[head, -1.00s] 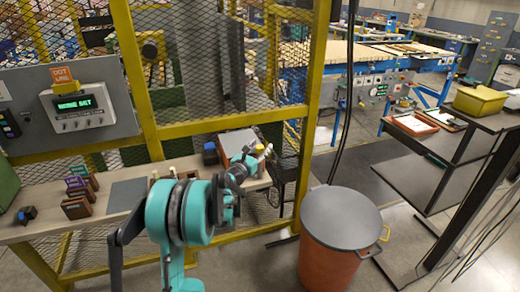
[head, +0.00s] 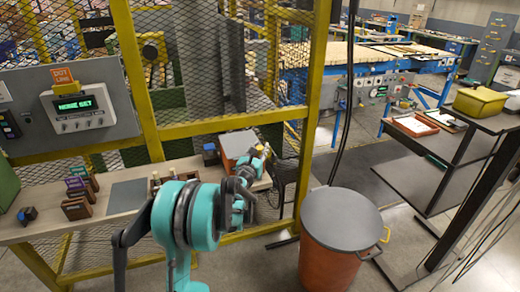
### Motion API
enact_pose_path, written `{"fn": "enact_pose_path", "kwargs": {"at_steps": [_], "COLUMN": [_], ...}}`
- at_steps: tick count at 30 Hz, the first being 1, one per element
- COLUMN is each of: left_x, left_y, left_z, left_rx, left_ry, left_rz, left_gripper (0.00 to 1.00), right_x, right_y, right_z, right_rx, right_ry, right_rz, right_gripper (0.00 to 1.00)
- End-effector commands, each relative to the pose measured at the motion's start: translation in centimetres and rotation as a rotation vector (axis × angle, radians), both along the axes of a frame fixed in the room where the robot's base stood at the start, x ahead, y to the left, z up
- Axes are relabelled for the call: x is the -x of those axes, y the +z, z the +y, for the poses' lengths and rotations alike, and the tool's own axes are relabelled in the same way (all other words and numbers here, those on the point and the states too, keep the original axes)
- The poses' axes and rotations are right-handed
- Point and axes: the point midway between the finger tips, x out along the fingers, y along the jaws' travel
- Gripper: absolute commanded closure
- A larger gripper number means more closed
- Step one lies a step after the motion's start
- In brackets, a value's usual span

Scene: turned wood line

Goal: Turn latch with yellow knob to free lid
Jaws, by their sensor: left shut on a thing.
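A small box with a grey lid (head: 238,144) and orange sides stands at the right end of the narrow bench. The lid looks closed. The yellow knob (head: 260,148) is at the box's right side, small and partly covered. My left gripper (head: 258,157) is at that side of the box, shut on what looks like the latch's knob. Its fingers and the latch itself are too small and covered to make out fully. My right gripper is not in view.
The bench (head: 130,212) holds dark blocks (head: 78,196), a grey plate (head: 127,194) and a blue-knobbed item (head: 210,155). A yellow-framed mesh fence (head: 225,128) stands behind. A lidded orange bin (head: 335,256) stands right of the bench.

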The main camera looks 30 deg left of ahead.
Motion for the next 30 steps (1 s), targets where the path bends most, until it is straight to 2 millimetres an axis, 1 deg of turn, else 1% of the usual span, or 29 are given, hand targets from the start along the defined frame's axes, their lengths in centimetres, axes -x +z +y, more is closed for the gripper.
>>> {"fn": "enact_pose_path", "kwargs": {"at_steps": [2,17,30], "left_x": [-0.08,-0.23,-0.24], "left_y": [-0.01,-0.02,0.05], "left_z": [-0.33,-0.36,-0.2], "left_rx": [0.0,0.0,0.0], "left_ry": [0.059,0.529,0.949], "left_rz": [0.0,0.0,0.0], "left_gripper": [1.0,1.0,1.0], "right_x": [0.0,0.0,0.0], "right_y": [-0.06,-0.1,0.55], "right_z": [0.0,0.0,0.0], "right_rx": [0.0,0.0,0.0], "right_ry": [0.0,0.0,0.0], "right_rz": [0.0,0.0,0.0], "right_gripper": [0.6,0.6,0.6]}}
